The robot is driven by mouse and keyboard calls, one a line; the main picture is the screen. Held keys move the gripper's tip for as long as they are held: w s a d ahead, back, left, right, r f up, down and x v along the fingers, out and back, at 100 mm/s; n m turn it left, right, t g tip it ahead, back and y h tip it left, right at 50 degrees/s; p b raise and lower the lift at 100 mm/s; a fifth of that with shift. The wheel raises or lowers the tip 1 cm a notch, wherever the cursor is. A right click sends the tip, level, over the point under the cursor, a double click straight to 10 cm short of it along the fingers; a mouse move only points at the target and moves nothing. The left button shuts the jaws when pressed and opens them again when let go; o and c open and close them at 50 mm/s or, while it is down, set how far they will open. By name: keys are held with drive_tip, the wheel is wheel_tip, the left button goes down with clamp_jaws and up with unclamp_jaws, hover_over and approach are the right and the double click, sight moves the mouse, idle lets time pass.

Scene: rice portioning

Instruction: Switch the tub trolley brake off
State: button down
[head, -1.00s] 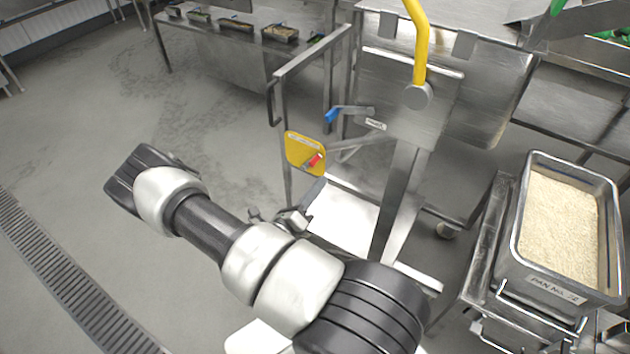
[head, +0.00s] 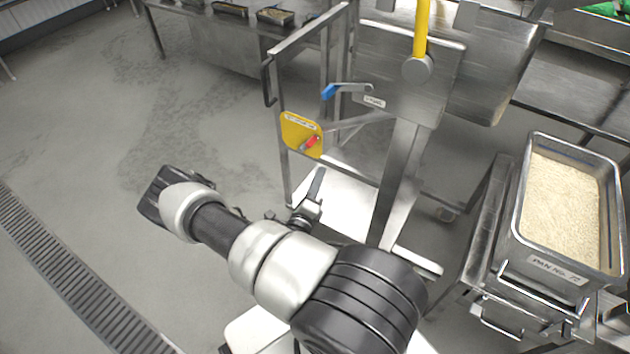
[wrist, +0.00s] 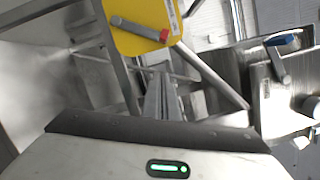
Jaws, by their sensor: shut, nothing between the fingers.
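A yellow plate (head: 291,130) with a small label is fixed to the steel trolley frame (head: 284,175). A short lever with a red end (head: 311,142) sits on it; the label is too small to read. In the wrist view the yellow plate (wrist: 140,12) is at the top, with the grey lever and its red tip (wrist: 163,36) lying across it. My gripper (head: 319,174) is shut and empty, just below the plate in the head view. Its fingers (wrist: 164,90) point toward the plate in the wrist view and appear apart from the lever.
A blue-handled lever (head: 329,92) is above and right of the plate; it also shows in the wrist view (wrist: 283,40). A yellow upright bar (head: 422,30) rises behind. A rice pan (head: 520,225) stands at right. Open floor (head: 100,140) lies left.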

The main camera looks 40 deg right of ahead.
drive_tip(key=w+d+r+b, duration=0.1)
drive_tip(key=w+d+r, duration=0.1)
drive_tip(key=w, duration=0.4)
drive_tip(key=shift+x, duration=0.75)
drive_tip(key=shift+d, duration=0.1)
